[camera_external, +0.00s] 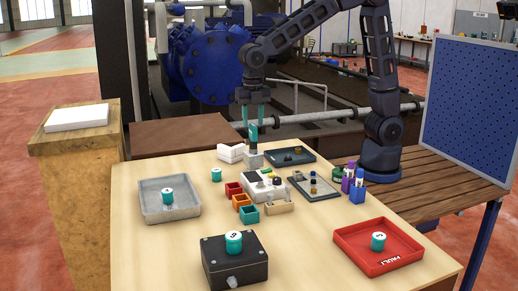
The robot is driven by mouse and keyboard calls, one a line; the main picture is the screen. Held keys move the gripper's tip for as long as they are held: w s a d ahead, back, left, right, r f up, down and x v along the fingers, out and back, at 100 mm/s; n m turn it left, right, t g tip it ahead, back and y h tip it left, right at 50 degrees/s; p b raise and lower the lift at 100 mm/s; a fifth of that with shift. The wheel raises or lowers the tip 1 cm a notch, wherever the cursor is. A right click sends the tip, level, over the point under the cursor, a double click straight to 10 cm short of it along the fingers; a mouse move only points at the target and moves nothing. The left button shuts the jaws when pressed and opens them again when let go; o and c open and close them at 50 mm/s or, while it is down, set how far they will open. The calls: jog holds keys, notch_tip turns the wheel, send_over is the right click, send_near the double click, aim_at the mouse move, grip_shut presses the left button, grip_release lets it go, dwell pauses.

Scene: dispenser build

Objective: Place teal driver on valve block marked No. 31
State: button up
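A teal driver (253,134), which looks like an upright teal handle with a dark part below it, stands over a small grey block (253,161) near the back of the table. I cannot tell whether it is seated in the block. My gripper (253,122) points down right above the driver. Its two teal fingers are apart, one on each side of the driver's top, and appear to leave gaps. Several teal cylinders with white numbered tops stand about: on the table (216,175), in the grey tray, on the dark box and in the red tray. No mark reading 31 is legible.
A grey tray (146,212) is at left, a dark box (253,270) at front and a red tray (349,239) at right. Small coloured bins (240,201), a white device (263,190), dark trays (282,151) and blue and purple holders (357,193) crowd the middle. The front left table is clear.

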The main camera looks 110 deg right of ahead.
notch_tip(320, 180, up, 6)
jog(key=shift+r, duration=0.25)
jog(key=s+a+r+m+t, duration=0.1)
jog(key=s+r+m, duration=0.3)
jog(key=s, duration=0.5)
jog(key=s+r+m+t, duration=0.1)
jog(key=s+m+t, duration=0.1)
jog(key=s+m, duration=0.55)
jog(key=s+f+m, duration=0.1)
jog(key=s+m, duration=0.2)
jog(key=s, duration=0.4)
jog(key=s+f+m+t, duration=0.1)
jog(key=s+f+m, duration=0.1)
jog(key=s, duration=0.6)
jog(key=shift+s+f+m+t, duration=0.3)
jog(key=shift+m, duration=0.45)
